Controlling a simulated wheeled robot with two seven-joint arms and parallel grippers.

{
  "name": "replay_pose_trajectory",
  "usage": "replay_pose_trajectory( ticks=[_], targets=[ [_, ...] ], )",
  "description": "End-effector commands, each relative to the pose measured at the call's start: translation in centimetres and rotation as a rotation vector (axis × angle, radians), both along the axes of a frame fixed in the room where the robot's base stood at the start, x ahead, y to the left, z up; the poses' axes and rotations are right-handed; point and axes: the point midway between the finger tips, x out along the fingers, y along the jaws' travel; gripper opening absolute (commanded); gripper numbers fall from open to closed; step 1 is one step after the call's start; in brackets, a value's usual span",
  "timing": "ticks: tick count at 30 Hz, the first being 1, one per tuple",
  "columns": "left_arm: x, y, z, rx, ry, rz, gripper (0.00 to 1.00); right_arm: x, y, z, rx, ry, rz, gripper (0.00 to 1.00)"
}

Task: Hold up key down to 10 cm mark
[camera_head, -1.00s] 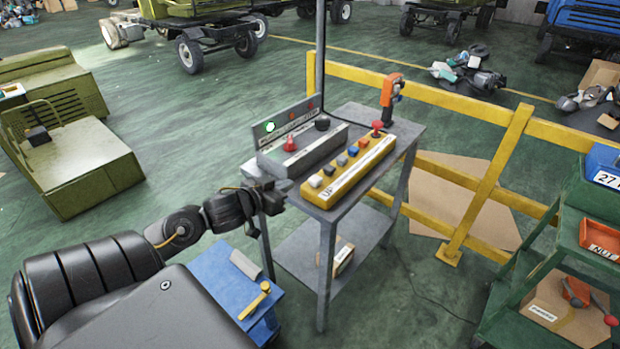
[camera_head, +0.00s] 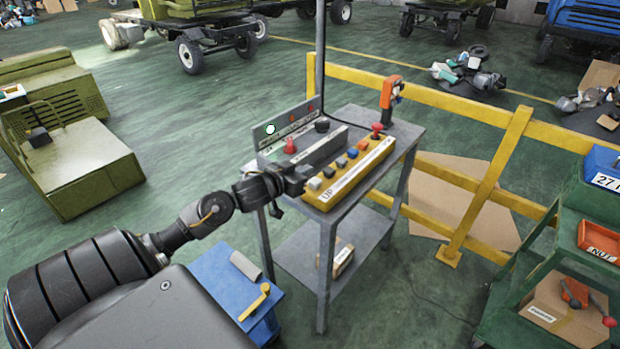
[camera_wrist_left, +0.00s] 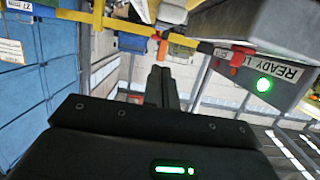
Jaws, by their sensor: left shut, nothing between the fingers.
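A yellow control box (camera_head: 350,185) lies on the grey stand, with a row of keys along its top and "UP" at its near end. The nearest key is pale (camera_head: 314,184), with a grey one (camera_head: 329,172) behind it. My left gripper (camera_head: 305,176) is shut and empty. Its tips are at the near end of the box, close to the pale key; I cannot tell whether they touch. No 10 cm mark is legible. My right gripper is not in view.
A grey box (camera_head: 320,148) with a red button (camera_head: 290,146) and a lit green lamp (camera_head: 270,129) stands beside the yellow box. An orange tool (camera_head: 389,92) stands at the stand's back. A yellow railing (camera_head: 460,100) runs behind; a green cart (camera_head: 570,240) is right.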

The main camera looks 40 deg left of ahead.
Motion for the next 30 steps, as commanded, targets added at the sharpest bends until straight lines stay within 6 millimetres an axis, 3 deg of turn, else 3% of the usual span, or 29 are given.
replay_pose_trajectory(
  ticks=[4,6,12,26,30],
  targets=[
    [2.9,0.0,-0.4,-0.002,-0.002,0.000,0.00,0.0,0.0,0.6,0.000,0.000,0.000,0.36],
    [2.5,0.0,-2.1,-0.003,0.005,0.001,0.00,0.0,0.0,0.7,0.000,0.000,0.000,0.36],
    [2.5,0.0,-4.1,-0.001,0.003,-0.001,0.00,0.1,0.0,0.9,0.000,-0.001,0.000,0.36],
    [2.5,0.0,-4.7,0.000,0.001,0.000,0.00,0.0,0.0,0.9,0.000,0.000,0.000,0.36],
    [2.5,0.0,-6.0,-0.002,0.003,0.000,0.00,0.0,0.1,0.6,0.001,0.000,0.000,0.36]
  ],
)
